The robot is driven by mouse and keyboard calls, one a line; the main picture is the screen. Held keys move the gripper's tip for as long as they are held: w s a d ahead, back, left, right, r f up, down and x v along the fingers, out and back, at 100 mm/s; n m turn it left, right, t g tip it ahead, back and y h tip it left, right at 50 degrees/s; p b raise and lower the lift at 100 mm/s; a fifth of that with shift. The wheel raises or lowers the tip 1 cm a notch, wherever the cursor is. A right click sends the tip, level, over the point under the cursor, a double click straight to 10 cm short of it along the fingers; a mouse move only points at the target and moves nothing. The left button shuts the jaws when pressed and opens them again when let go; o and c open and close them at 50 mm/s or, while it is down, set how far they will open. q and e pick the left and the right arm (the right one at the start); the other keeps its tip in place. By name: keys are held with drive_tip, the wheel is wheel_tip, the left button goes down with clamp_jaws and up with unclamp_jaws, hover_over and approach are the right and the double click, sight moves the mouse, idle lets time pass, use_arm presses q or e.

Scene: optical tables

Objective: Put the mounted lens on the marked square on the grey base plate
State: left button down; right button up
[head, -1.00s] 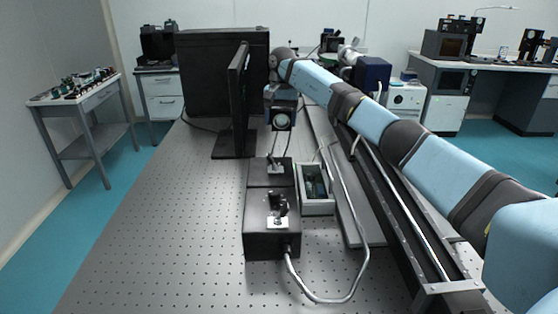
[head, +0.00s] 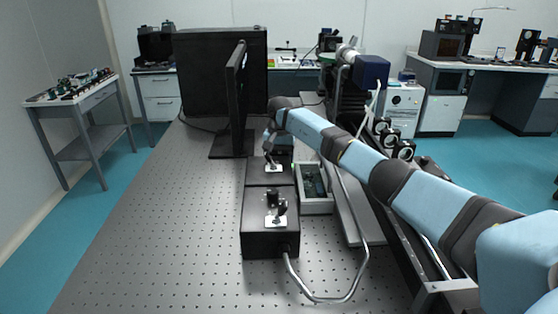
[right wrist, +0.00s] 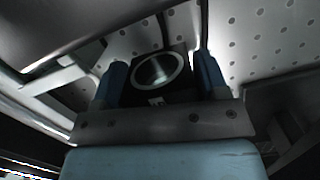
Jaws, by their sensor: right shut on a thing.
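The mounted lens (right wrist: 157,70), a round glass in a dark square mount, sits between the two blue fingers of my right gripper (right wrist: 160,84) in the right wrist view. The gripper is shut on it. In the head view my right gripper (head: 269,141) is low over the far end of the black boxes, and I cannot make out the lens there. A long flat grey plate (head: 352,222) lies right of the boxes; I cannot tell if it is the base plate. I see no marked square. My left gripper is not in view.
Two black boxes (head: 258,240) with small fittings stand on the perforated table (head: 150,235). A grey open tray (head: 316,207) is beside them. A monitor (head: 236,100) stands behind. Several round optics (head: 404,150) sit along the right. The table's left part is clear.

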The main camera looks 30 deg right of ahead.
drive_tip(key=o, duration=1)
